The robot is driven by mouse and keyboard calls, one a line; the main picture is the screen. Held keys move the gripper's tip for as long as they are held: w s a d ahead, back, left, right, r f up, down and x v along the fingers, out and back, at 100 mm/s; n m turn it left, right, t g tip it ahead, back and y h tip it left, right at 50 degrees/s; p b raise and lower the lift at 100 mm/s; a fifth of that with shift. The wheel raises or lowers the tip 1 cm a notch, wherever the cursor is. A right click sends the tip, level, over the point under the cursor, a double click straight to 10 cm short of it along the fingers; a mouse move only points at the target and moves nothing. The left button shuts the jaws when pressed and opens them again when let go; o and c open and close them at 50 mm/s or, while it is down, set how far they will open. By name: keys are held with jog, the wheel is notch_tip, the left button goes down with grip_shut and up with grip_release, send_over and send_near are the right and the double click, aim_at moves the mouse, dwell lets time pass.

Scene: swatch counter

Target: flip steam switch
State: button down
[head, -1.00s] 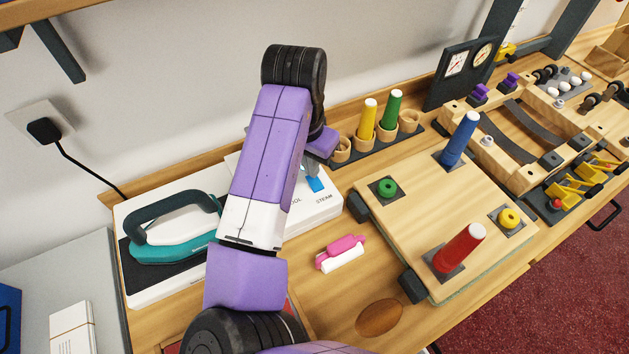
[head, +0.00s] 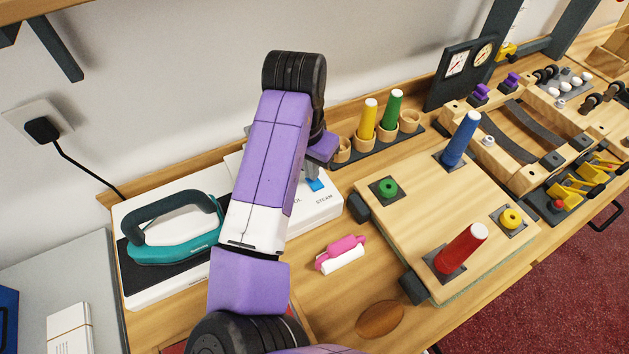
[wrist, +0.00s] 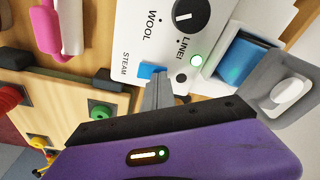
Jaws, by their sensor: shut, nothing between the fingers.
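The steam switch (head: 316,186) is a small blue rocker on the white panel of the ironing station, beside the printed word STEAM. It also shows in the wrist view (wrist: 151,70). My gripper (head: 312,174) is shut and empty, pointing down at the switch. In the wrist view its grey fingertips (wrist: 157,82) reach the edge of the blue rocker and partly cover it. I cannot tell whether they touch it. The white panel (wrist: 137,35) also carries a black dial (wrist: 188,12) and a lit green lamp (wrist: 196,60).
A teal iron (head: 175,245) rests on the station's left part, left of my arm. A pink and white clip-like item (head: 342,254) lies in front. A wooden peg board (head: 425,205) stands close on the right. Yellow and green cones (head: 367,120) stand behind.

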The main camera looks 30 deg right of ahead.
notch_tip(320, 180, up, 7)
jog(key=p, duration=0.6)
dwell(0.7)
